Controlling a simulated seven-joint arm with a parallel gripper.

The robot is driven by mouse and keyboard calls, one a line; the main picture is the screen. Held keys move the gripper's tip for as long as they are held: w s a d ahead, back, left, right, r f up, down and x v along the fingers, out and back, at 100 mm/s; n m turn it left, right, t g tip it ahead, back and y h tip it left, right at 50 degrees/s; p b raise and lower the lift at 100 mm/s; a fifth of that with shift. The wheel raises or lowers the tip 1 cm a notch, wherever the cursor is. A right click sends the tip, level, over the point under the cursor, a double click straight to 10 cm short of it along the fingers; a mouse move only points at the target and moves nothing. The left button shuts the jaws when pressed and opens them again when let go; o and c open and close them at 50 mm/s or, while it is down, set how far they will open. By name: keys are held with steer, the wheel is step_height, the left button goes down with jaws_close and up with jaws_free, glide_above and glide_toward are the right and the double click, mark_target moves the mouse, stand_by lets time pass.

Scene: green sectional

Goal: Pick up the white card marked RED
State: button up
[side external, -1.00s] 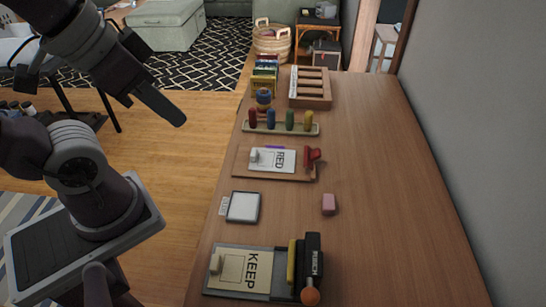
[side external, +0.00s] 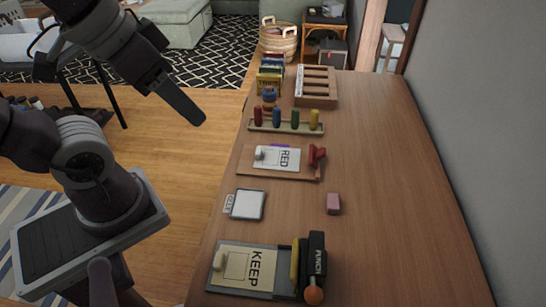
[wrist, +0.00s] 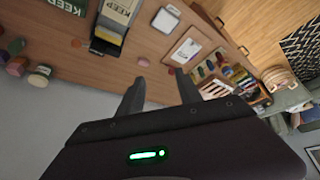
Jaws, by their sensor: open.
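The white card marked RED (side external: 283,158) lies flat on a brown board (side external: 262,174) on the wooden table. A small pale piece (side external: 261,153) sits at the card's left end, and a red object (side external: 316,155) stands at the board's right end. In the wrist view a white card (wrist: 185,50) on a board appears to be the same one, its lettering too small to read. My gripper (side external: 190,106) is in the air left of the table, apart from the card. In the wrist view my gripper (wrist: 160,93) shows two separated fingers with nothing between them.
A KEEP card board (side external: 222,284) with a black punch (side external: 317,262) is at the near end. A white pad (side external: 248,204) and pink block (side external: 333,204) lie nearer than the card. Coloured pegs (side external: 294,117) stand beyond it. The table's right side is clear, beside a wall.

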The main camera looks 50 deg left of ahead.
steer(key=w+a+f+n+g, duration=0.1)
steer(key=w+a+n, duration=0.1)
steer(key=w, duration=0.7)
steer(key=n+g, duration=0.4)
steer(key=n, duration=0.3)
glide_above(258, 150)
steer(key=f, duration=2.8)
steer(key=shift+s+a, duration=0.2)
steer(key=shift+s, duration=0.05)
steer(key=f, duration=0.6)
steer(key=shift+w+d+f, duration=0.25)
steer(key=shift+w+f, duration=0.05)
steer(key=shift+f, duration=0.35)
jaws_close()
